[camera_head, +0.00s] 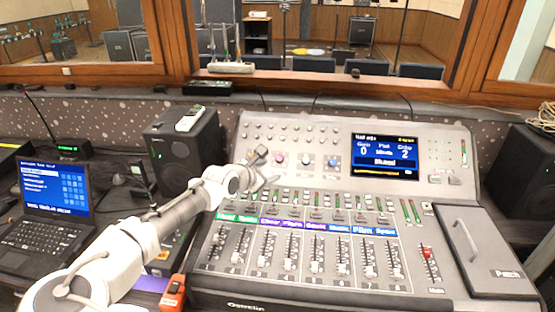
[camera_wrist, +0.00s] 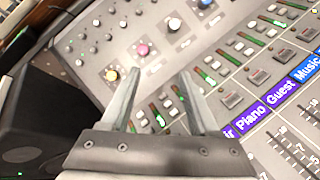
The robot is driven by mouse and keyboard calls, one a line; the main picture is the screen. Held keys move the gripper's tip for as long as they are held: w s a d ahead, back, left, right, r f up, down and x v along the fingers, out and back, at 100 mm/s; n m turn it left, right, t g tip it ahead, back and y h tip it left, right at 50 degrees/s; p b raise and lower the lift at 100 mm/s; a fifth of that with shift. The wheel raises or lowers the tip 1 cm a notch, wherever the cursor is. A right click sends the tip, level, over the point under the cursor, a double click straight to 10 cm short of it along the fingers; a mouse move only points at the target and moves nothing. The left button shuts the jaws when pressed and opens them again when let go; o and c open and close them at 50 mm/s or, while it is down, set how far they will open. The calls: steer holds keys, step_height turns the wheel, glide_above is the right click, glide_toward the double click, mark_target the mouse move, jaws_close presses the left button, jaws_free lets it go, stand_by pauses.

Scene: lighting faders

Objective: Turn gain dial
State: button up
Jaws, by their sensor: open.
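The sloped mixing console (camera_head: 212,262) carries a row of larger dials. The pink dial (camera_head: 280,158), white dial (camera_head: 306,160) and blue dial (camera_head: 333,161) show in the head view; my gripper hides the row's left end there. In the wrist view I see a yellow-orange dial (camera_wrist: 111,74), the pink dial (camera_wrist: 142,48), the white dial (camera_wrist: 174,24) and part of the blue one. I cannot read which is the gain dial. My gripper (camera_wrist: 160,74) is open and empty over the panel, its fingers apart from the dials. The screen (camera_head: 387,157) appears to read "Gain 0".
Several faders sit below the colored labels (camera_head: 305,226). A black speaker (camera_head: 184,150) and a laptop (camera_head: 55,190) stand left of the console. Small knobs cover the upper panel.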

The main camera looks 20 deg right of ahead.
mark_target(279, 158)
steer(key=a+r+n, duration=0.1)
steer(key=a+n, duration=0.2)
steer(key=a, duration=0.1)
steer(key=shift+t+h, duration=0.4)
steer(key=x, duration=0.8)
steer(key=b+x, duration=0.1)
steer(key=x, duration=0.8)
steer(key=shift+w+a, duration=0.15)
steer(key=shift+w, duration=0.15)
jaws_close()
